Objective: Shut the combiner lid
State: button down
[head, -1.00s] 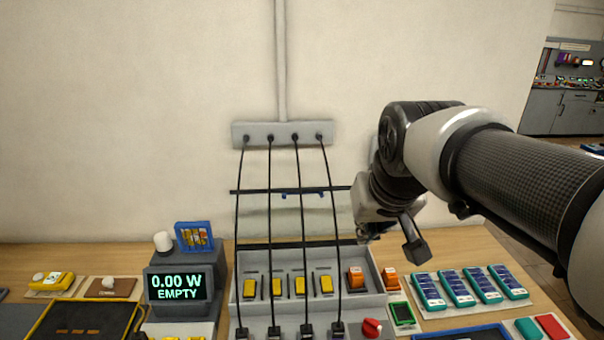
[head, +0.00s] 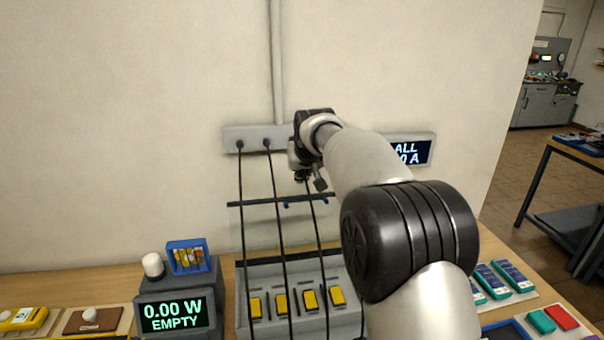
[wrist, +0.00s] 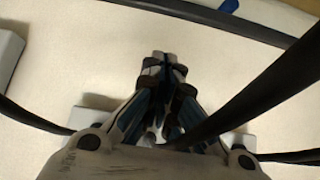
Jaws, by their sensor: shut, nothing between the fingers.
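The combiner box (head: 346,322) is a grey tray with yellow switches on the bench. Its clear lid (head: 258,228) stands open and upright at the back edge, in front of the wall. My gripper (head: 302,179) is shut and empty, just above the right part of this bar in the head view. In the wrist view, the shut fingers (wrist: 165,56) point toward the dark bar (wrist: 205,14) and a blue piece (wrist: 229,5), apparently without touching. My arm hides the box's right side.
Black cables (head: 243,235) run from the wall box (head: 252,138) down past the lid into the combiner. A thick cable (wrist: 262,90) passes close by my fingers. A meter (head: 173,315) reading 0.00 W EMPTY stands left. Battery packs (head: 510,273) lie right.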

notch_tip(320, 180, down, 5)
jog(key=b, duration=0.3)
jog(key=shift+r, duration=0.15)
dwell(0.4)
